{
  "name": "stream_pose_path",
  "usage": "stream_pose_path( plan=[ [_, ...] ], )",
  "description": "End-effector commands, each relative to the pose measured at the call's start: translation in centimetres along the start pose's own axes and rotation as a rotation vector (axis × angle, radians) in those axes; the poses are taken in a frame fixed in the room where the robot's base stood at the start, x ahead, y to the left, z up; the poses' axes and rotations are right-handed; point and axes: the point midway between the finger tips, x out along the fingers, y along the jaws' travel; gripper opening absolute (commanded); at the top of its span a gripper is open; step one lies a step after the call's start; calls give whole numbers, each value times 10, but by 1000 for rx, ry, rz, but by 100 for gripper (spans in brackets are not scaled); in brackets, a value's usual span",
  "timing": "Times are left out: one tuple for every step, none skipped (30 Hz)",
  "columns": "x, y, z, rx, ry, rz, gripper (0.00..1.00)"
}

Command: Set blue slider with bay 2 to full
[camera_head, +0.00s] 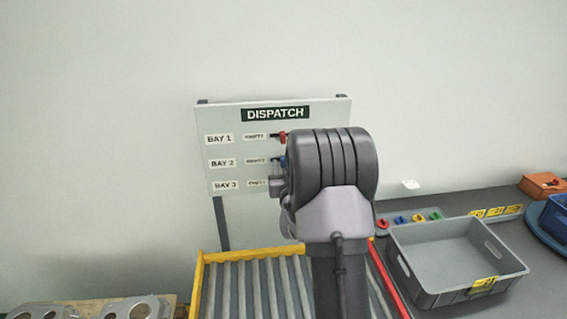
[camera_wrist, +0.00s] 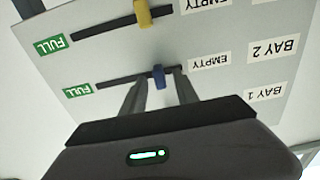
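The blue slider (camera_wrist: 159,77) sits on the bay 2 track of the dispatch board (camera_head: 300,116), nearer the EMPTY label than the green FULL label (camera_wrist: 78,90). The wrist view shows the board upside down, with the BAY 2 label (camera_wrist: 272,48) on the right. My gripper (camera_wrist: 159,82) is open, with one finger on each side of the blue slider; gaps show on both sides. In the head view my wrist hides the fingers and the board's right part; a bit of the blue slider (camera_head: 283,161) shows beside it.
A yellow slider (camera_wrist: 142,14) is on the neighbouring track, and a red slider (camera_head: 282,136) is on the bay 1 track. A roller conveyor (camera_head: 250,285) lies below the board. A grey crate (camera_head: 425,265) stands on the counter to the right.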

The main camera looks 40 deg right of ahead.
Motion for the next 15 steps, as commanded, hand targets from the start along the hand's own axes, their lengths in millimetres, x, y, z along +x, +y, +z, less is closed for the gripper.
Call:
stream_pose_path(
  plan=[
    [3,0,0,0,0,0,36],
    [5,0,0,0,0,0,36],
    [6,0,0,0,-1,0,36],
    [6,0,0,0,-1,0,36],
    [7,0,0,0,-1,0,36],
    [7,0,0,0,-1,0,36],
    [7,0,0,0,-1,0,36],
    [7,0,0,0,-1,0,36],
    [6,0,0,0,-1,0,36],
    [6,0,0,0,-1,0,36],
    [6,0,0,0,-1,0,30],
    [6,0,0,0,-1,0,23],
    [6,0,0,0,-1,0,17],
    [6,0,0,0,-1,0,11],
    [6,0,0,0,-1,0,3]
  ],
)
